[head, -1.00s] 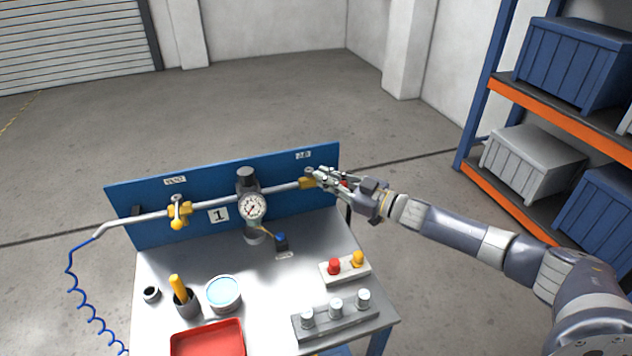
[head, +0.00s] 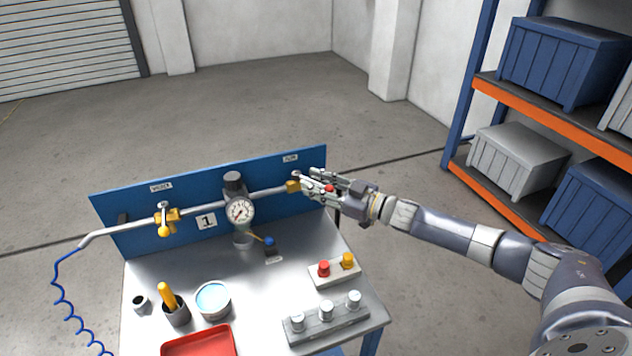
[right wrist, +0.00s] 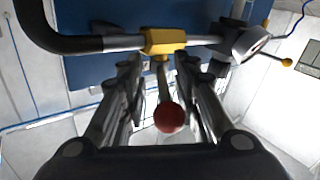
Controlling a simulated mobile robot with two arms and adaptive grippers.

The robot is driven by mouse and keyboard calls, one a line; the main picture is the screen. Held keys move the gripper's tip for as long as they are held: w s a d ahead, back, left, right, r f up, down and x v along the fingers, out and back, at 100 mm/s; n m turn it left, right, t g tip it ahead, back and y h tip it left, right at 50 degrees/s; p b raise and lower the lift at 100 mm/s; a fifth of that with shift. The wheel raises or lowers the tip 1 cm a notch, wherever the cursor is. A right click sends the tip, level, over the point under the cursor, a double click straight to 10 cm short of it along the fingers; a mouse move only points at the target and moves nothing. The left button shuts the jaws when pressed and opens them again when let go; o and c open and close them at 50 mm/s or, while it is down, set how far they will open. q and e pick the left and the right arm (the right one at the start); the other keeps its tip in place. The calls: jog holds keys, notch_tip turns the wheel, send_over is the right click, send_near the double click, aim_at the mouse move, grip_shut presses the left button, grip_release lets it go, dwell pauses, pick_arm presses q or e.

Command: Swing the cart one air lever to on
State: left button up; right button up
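Cart one is a steel-topped cart (head: 258,318) with a blue back panel (head: 130,212) and a "1" plate (head: 206,221). At the pipe's right end, under a small label (head: 290,158), is a yellow valve body (head: 293,186); it also shows in the right wrist view (right wrist: 165,41). Its lever ends in a red ball (head: 329,188), pointing toward my wrist. My right gripper (head: 308,181) is open, its fingers on either side of the lever. In the right wrist view, the red ball (right wrist: 169,117) sits between the fingers with gaps visible. My left gripper is not in view.
A gauge (head: 239,211) and a second yellow valve (head: 165,222) sit along the pipe. The cart top holds a button box (head: 334,275), a block with several metal knobs (head: 325,321), a red tray (head: 200,345) and cups. Shelving (head: 548,122) stands at right.

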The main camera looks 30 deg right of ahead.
jog(key=shift+r, duration=0.15)
jog(key=v, duration=1.2)
dwell(0.3)
